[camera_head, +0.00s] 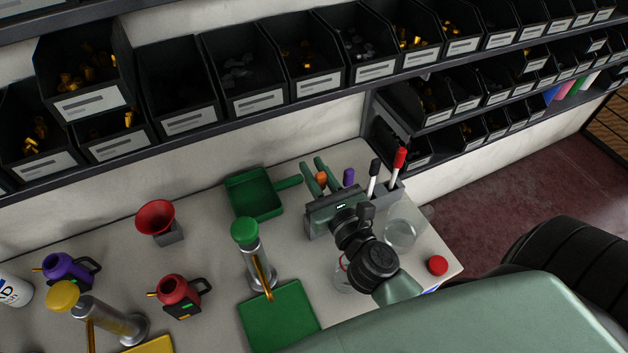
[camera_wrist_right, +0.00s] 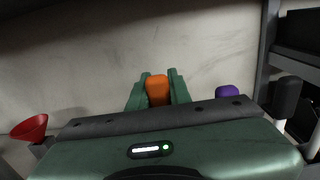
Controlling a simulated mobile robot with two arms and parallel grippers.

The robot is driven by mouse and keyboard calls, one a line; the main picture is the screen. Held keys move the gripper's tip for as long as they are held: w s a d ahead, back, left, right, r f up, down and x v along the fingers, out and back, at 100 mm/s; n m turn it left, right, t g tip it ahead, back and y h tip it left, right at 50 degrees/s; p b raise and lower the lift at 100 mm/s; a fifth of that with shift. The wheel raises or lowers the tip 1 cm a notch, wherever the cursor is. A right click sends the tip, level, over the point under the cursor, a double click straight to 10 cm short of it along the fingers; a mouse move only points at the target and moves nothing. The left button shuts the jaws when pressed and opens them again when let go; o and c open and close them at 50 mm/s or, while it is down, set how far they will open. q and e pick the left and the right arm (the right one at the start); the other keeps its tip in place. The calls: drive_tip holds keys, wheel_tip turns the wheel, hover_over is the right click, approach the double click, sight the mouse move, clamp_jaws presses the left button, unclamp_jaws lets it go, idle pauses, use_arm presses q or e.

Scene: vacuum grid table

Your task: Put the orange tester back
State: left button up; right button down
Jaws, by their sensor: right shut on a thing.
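The orange tester (camera_head: 321,178) is held between the two green fingers of my right gripper (camera_head: 318,172), over the back right of the table. Only its orange end shows. In the right wrist view the orange tester (camera_wrist_right: 158,90) sits between both fingers of the right gripper (camera_wrist_right: 158,88), and its lower part is hidden behind the gripper body. A purple piece (camera_head: 348,176), perhaps another tester, shows just right of the gripper; it also shows in the right wrist view (camera_wrist_right: 228,92). My left gripper is not in view.
A grey holder (camera_head: 391,193) with a black-capped marker (camera_head: 374,172) and a red-capped marker (camera_head: 399,160) stands right of the gripper. A green dustpan-like tray (camera_head: 256,197) lies to the left. A clear jar (camera_head: 401,233) is near my right wrist. Shelves of bins run behind.

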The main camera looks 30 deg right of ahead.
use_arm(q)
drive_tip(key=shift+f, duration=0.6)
use_arm(e)
wheel_tip(320, 180, down, 2)
use_arm(q)
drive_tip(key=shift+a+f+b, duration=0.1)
drive_tip(key=shift+b, duration=0.2)
use_arm(e)
drive_tip(key=c, duration=1.7)
unclamp_jaws()
drive_tip(key=shift+f, duration=0.2)
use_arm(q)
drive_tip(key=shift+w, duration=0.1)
use_arm(e)
drive_tip(key=o, duration=0.4)
drive_tip(key=shift+r, duration=0.1)
drive_tip(key=shift+r, duration=0.1)
use_arm(q)
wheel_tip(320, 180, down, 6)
drive_tip(key=b, duration=0.6)
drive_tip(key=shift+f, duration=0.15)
use_arm(e)
drive_tip(key=s, duration=1.2)
drive_tip(key=shift+a, duration=0.4)
